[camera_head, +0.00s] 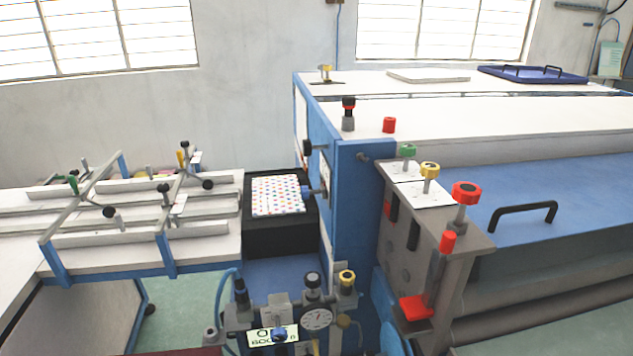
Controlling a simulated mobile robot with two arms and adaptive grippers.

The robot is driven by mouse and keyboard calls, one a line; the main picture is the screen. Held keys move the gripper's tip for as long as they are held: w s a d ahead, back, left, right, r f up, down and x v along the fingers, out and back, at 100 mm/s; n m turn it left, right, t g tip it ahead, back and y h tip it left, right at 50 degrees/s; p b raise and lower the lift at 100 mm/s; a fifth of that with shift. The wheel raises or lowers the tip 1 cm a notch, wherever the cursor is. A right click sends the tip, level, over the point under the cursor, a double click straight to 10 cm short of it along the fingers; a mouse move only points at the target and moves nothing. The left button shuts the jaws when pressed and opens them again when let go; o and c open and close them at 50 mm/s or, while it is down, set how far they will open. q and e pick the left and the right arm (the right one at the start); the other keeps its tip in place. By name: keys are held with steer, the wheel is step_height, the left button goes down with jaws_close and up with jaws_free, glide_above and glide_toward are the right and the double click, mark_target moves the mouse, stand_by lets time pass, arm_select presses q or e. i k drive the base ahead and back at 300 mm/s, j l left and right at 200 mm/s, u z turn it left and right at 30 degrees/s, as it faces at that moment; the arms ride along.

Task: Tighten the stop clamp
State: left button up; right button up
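No part is marked as the stop clamp, so I cannot tell which it is. The left table (200,252) carries rails and crossbars with several clamp-like fittings. They include a green-handled fitting (73,184), a black knob (109,212) on the near side, another black knob (163,188) and a yellow-and-black upright fitting (184,156). Whether any of them is tight or loose cannot be seen. Neither of my grippers shows clearly in the head view.
A blue-framed machine (357,215) fills the right side, with a bracket (460,240) bearing green, yellow and red knobs. A black box (280,241) with a dotted sheet (278,196) stands between table and machine. A gauge (317,317) and valves stand in front. Green floor (190,310) shows below.

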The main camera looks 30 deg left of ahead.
mark_target(307, 145)
steer(key=u, duration=1.1)
